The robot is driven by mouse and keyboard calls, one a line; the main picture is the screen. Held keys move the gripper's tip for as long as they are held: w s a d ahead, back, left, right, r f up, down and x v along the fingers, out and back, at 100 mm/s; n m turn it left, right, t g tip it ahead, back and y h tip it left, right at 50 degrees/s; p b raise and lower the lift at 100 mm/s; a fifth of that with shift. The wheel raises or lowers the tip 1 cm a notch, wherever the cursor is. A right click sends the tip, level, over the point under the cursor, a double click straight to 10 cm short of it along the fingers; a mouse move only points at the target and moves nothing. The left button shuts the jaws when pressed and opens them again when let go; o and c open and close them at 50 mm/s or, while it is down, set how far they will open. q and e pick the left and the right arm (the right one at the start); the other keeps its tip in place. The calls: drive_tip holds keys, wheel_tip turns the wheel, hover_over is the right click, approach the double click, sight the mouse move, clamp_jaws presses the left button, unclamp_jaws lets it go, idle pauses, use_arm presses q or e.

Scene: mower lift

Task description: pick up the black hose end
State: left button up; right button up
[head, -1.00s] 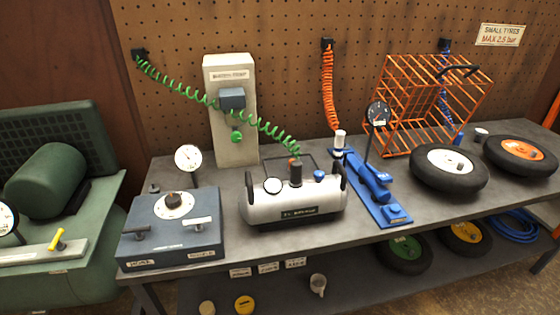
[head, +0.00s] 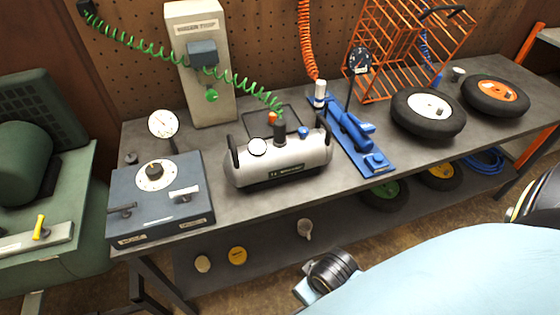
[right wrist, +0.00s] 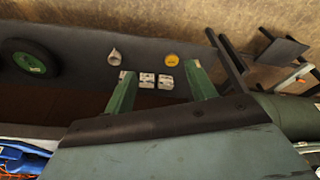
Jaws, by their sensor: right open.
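The black hose end (head: 280,131) is a short dark upright cylinder on the end of the coiled green hose (head: 232,80). It stands at the top of the silver tank (head: 305,157) in the middle of the bench. My right gripper (right wrist: 160,70) shows only in the right wrist view. The hose end is not visible in that view. My left gripper is in neither view.
A blue-grey gauge box (head: 160,205) stands left of the tank, and a blue foot pump (head: 350,130) stands right of it. An orange cage (head: 400,50) and two tyres are farther right. A shelf under the bench holds a cup (right wrist: 114,56) and a yellow lid (right wrist: 171,60).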

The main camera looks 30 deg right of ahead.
drive_tip(key=w+d+r+t+p, duration=0.15)
drive_tip(key=w+r, duration=0.25)
drive_tip(key=r, duration=0.7)
drive_tip(key=m+t, duration=0.2)
drive_tip(key=t, duration=0.8)
approach(282, 127)
drive_tip(key=shift+g+h, duration=0.25)
drive_tip(key=shift+h, duration=0.05)
drive_tip(key=x, duration=0.7)
drive_tip(key=shift+w+a+r, duration=0.1)
drive_tip(key=shift+w+a, duration=0.1)
drive_tip(key=shift+w, duration=0.1)
drive_tip(key=shift+d+f+x, duration=0.1)
drive_tip(key=shift+x, duration=1.5)
drive_tip(key=shift+d+f+x, duration=0.1)
drive_tip(key=shift+f+x, duration=0.05)
drive_tip(key=shift+x, duration=1.4)
drive_tip(key=shift+s, duration=0.15)
drive_tip(key=shift+c, duration=0.5)
clamp_jaws()
